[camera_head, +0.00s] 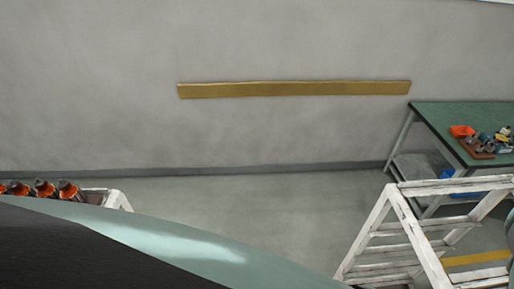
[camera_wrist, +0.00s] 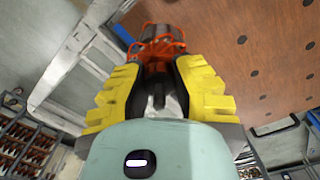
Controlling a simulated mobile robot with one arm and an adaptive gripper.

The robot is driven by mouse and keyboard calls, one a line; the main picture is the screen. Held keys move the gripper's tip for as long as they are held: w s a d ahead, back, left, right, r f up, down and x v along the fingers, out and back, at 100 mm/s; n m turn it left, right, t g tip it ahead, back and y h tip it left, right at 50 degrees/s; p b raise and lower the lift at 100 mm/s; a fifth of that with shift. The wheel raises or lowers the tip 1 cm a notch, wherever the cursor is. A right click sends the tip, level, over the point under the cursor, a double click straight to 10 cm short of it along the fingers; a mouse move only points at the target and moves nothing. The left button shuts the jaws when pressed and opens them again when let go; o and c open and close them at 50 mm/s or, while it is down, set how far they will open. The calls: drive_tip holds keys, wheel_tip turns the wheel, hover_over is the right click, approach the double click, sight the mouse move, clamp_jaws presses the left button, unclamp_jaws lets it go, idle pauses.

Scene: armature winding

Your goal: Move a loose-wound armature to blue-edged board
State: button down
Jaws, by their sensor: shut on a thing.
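In the wrist view my gripper (camera_wrist: 160,72), with yellow and black fingers, is shut on an armature (camera_wrist: 162,43) with loose orange-red wire loops standing out around it. The held armature is beside a brown board (camera_wrist: 235,45) with rows of dark holes; I cannot tell whether it touches. A short blue strip (camera_wrist: 123,34) shows left of the armature; I cannot tell if it is a board's edge. In the head view several armatures with orange windings (camera_head: 43,188) stand in a row at the left. My gripper is hidden there.
A white wooden trestle (camera_head: 410,235) stands at the right. A green workbench (camera_head: 440,117) behind it holds an orange bin (camera_head: 462,131) and small parts. In the wrist view, shelves with many parts (camera_wrist: 30,145) are at the lower left. Floor between the trestles is clear.

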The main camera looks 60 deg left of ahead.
drive_tip(key=shift+w+f+b, duration=0.1)
drive_tip(key=shift+f+b, duration=0.85)
drive_tip(key=shift+b, duration=0.05)
idle(0.9)
drive_tip(key=c, duration=0.8)
unclamp_jaws()
drive_tip(key=shift+c, duration=0.2)
drive_tip(key=shift+r, duration=0.1)
drive_tip(key=shift+w+r, duration=0.1)
drive_tip(key=shift+r, duration=3.6)
drive_tip(key=shift+f, duration=0.1)
